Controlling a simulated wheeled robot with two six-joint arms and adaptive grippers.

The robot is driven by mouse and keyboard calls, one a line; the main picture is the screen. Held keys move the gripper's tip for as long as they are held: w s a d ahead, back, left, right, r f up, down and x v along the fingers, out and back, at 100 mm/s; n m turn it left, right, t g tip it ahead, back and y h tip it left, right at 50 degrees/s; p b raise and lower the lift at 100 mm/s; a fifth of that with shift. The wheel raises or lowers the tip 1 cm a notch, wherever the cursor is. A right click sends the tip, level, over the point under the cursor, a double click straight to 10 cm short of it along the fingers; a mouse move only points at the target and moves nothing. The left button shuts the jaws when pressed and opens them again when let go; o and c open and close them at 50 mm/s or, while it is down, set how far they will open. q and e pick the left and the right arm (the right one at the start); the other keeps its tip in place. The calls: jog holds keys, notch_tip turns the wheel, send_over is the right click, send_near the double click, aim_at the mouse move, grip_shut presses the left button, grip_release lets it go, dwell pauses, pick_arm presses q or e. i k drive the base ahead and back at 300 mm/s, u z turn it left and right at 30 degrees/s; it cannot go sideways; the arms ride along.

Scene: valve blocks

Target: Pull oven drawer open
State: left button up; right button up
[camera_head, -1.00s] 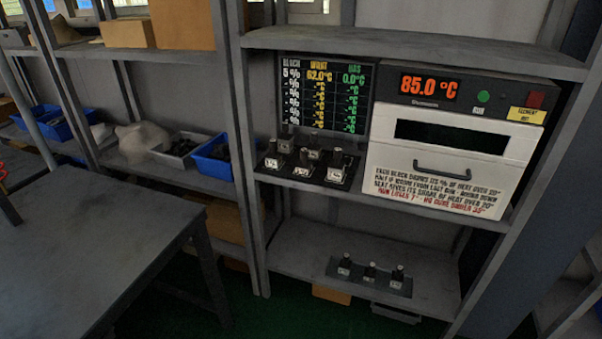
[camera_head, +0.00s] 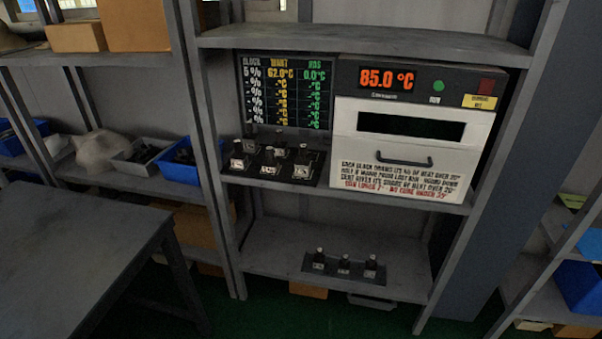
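The oven (camera_head: 418,80) stands on the middle shelf at the right, with a dark top panel reading 85.0 °C. Its white drawer front (camera_head: 352,148) has a dark window (camera_head: 411,127) and a dark curved handle (camera_head: 404,159). The drawer front looks flush with the oven body, so the drawer appears shut. Printed text runs below the handle. Neither of my grippers is in view.
Several small valve blocks (camera_head: 270,165) stand left of the oven, below a temperature board (camera_head: 286,92). Three more stand on a plate (camera_head: 345,271) on the lower shelf. A grey table (camera_head: 75,255) fills the lower left. Green floor shows in front of the shelf.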

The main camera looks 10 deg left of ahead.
aim_at(363, 173)
jog(key=k, duration=0.65)
jog(key=z, duration=0.65)
jog(key=i, duration=1.2)
jog(key=z, duration=0.6)
